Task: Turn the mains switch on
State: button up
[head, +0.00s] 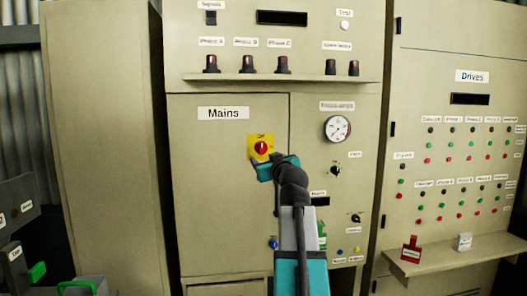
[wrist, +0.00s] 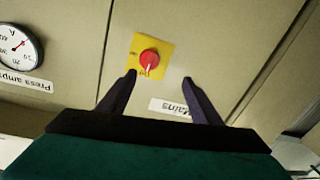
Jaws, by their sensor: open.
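The mains switch (head: 261,147) is a red rotary knob on a yellow square plate, on the beige cabinet door right of and below the "Mains" label (head: 223,113). My gripper (head: 267,166) is just below and in front of the plate in the head view, partly covering its lower edge. In the wrist view the switch (wrist: 149,58) lies beyond and between my gripper's (wrist: 159,80) two dark fingers. The fingers are apart with nothing between them, and a gap seems to remain before the knob. The wrist view is upside down; the "Mains" label (wrist: 171,107) shows partly behind a finger.
A dial gauge (head: 337,128) and small knobs are right of the switch. A shelf ledge (head: 280,79) runs above it, with several phase knobs over that. The Drives panel (head: 460,130) with many buttons stands at the right, with a ledge below. The door around the switch is flat and clear.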

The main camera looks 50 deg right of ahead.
aim_at(263, 150)
jog(key=shift+s+d+r+h, duration=0.25)
jog(key=shift+s+d+h, duration=0.05)
jog(key=shift+s+d, duration=0.5)
jog(key=p+x, duration=0.4)
jog(key=x, duration=0.8)
jog(key=shift+p+x, duration=0.35)
jog(key=shift+x, duration=0.5)
jog(key=shift+f, duration=0.2)
jog(key=shift+c, duration=0.6)
grip_shut()
